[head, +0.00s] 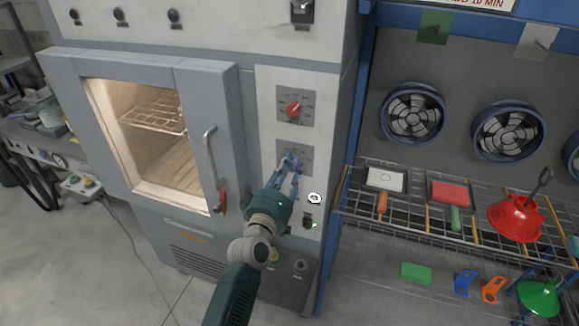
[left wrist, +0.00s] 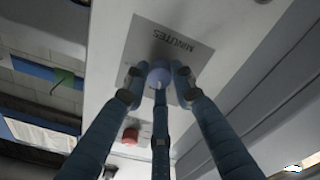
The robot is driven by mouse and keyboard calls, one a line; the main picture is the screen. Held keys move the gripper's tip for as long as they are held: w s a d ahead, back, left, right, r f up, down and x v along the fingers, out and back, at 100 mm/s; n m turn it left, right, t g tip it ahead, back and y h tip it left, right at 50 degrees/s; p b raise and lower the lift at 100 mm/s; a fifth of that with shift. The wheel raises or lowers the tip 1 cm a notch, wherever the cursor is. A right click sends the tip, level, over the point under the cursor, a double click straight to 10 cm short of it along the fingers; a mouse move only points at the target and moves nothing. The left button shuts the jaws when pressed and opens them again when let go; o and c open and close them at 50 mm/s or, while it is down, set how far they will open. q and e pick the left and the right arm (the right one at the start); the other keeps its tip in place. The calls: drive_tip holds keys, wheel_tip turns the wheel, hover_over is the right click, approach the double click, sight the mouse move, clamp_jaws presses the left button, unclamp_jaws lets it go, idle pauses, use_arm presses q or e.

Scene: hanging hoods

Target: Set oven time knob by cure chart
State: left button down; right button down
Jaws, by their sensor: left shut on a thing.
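The oven (head: 180,130) has a control panel on its right side with two dials. The upper dial has a red knob (head: 293,109) on a grey plate. The lower plate (head: 300,149) carries the blue knob, mostly covered by my left gripper (head: 290,165) in the head view. In the left wrist view, the fingers are closed around the blue knob (left wrist: 158,75) on a plate marked MINUTES (left wrist: 181,36). The knob's pointer and the scale numbers cannot be read. A sign (head: 465,3) at the top right is cut off, with "ADD 10 MIN" partly showing. My right gripper is not in view.
A door handle (head: 213,165) stands out left of the panel. A green-lit switch (head: 309,221) sits below the dials. At right, a wire rack (head: 400,217) holds paddles and a red hood (head: 515,217). Fans (head: 414,113) are behind it.

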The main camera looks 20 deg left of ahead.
use_arm(q)
drive_tip(key=shift+d+f+n, duration=0.15)
drive_tip(key=shift+f+n, duration=0.25)
drive_tip(key=shift+n, duration=0.8)
drive_tip(key=shift+s, duration=0.1)
drive_tip(key=c, duration=1.4)
unclamp_jaws()
drive_tip(key=shift+c, duration=0.2)
drive_tip(key=shift+r, duration=0.15)
drive_tip(key=shift+s, duration=0.1)
drive_tip(key=s, duration=1.1)
drive_tip(key=shift+s+f, duration=0.35)
